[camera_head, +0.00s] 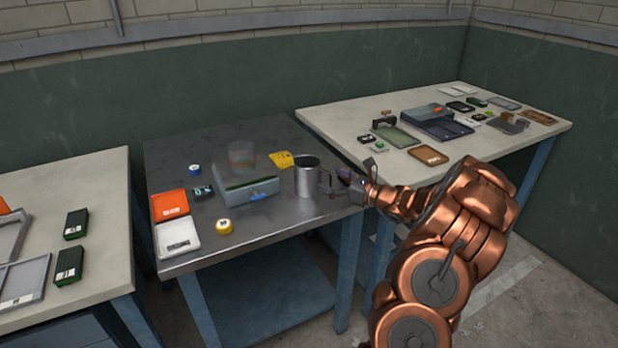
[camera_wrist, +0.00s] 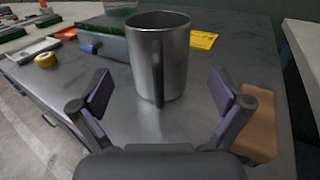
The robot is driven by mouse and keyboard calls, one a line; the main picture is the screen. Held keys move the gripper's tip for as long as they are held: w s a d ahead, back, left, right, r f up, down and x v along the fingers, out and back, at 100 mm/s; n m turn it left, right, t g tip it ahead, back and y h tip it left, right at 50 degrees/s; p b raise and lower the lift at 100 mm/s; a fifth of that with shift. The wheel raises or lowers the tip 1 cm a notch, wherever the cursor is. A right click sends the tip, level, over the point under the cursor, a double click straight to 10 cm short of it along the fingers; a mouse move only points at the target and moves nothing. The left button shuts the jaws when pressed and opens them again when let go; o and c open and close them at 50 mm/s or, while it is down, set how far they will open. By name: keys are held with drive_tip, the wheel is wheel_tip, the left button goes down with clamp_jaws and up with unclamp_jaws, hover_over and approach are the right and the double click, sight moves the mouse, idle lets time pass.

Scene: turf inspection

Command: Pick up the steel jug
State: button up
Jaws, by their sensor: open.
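The steel jug (camera_head: 307,177) stands upright on the dark metal table (camera_head: 270,222), near its right edge. In the wrist view the jug (camera_wrist: 172,58) is upright just ahead of my gripper (camera_wrist: 160,103), with its handle facing me. The two fingers are spread wide, one to each side of the handle and lower body, and appear apart from the jug. In the head view my gripper (camera_head: 335,183) reaches in from the right, close to the handle side. Nothing is between the fingers except the handle in line ahead.
A grey box with a green top (camera_head: 240,187) sits just left of the jug. A yellow card (camera_head: 280,160) and a clear tub (camera_head: 242,156) lie behind. A yellow tape roll (camera_head: 224,226) is nearer the front. A brown block (camera_wrist: 257,125) lies beside the right finger.

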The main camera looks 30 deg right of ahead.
sight(319, 176)
drive_tip(key=shift+f+p+x, duration=0.2)
drive_tip(key=shift+p+x, duration=0.15)
drive_tip(key=shift+x, duration=1.1)
drive_tip(key=shift+f+p+x, duration=0.15)
drive_tip(key=shift+p+x, duration=0.15)
drive_tip(key=shift+x, duration=1.15)
drive_tip(key=shift+a, duration=0.1)
drive_tip(key=shift+s, duration=0.1)
drive_tip(key=c, duration=1.4)
drive_tip(key=shift+c, duration=0.6)
drive_tip(key=shift+r, duration=0.2)
